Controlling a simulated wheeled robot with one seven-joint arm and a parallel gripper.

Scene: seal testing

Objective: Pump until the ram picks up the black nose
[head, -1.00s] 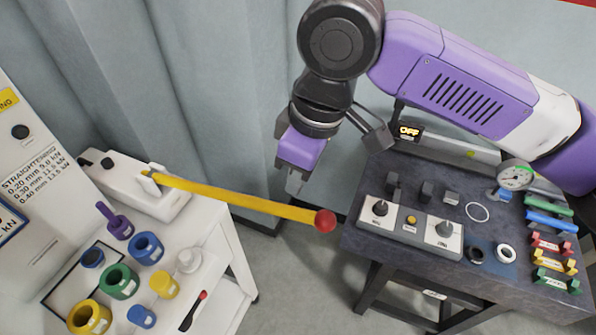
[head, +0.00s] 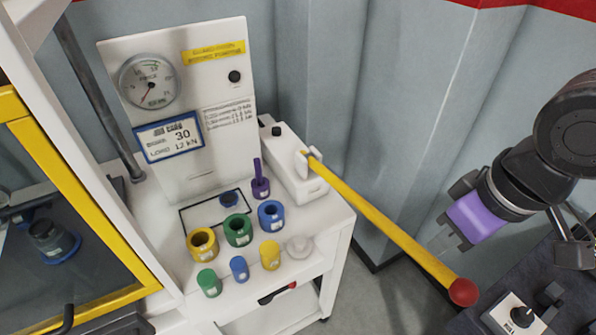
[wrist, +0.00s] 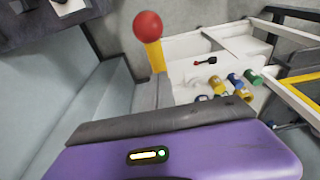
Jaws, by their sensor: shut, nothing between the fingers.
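The yellow pump lever (head: 385,215) slants down from the white pump body (head: 292,170) to a red ball (head: 463,292) at its end. My gripper (head: 443,240) is shut and empty, just behind the lever's outer part and apart from the ball in the picture. The wrist view also shows the red ball (wrist: 148,26) and a short piece of the lever (wrist: 155,56) beyond the gripper's purple housing. A dark cylindrical piece (head: 48,238) on a blue base stands behind the yellow-framed guard; I cannot tell whether it is the black nose. The ram is not clearly visible.
Several coloured cups, including a green one (head: 238,230), stand on the white bench. A dark table (head: 545,270) is at the right.

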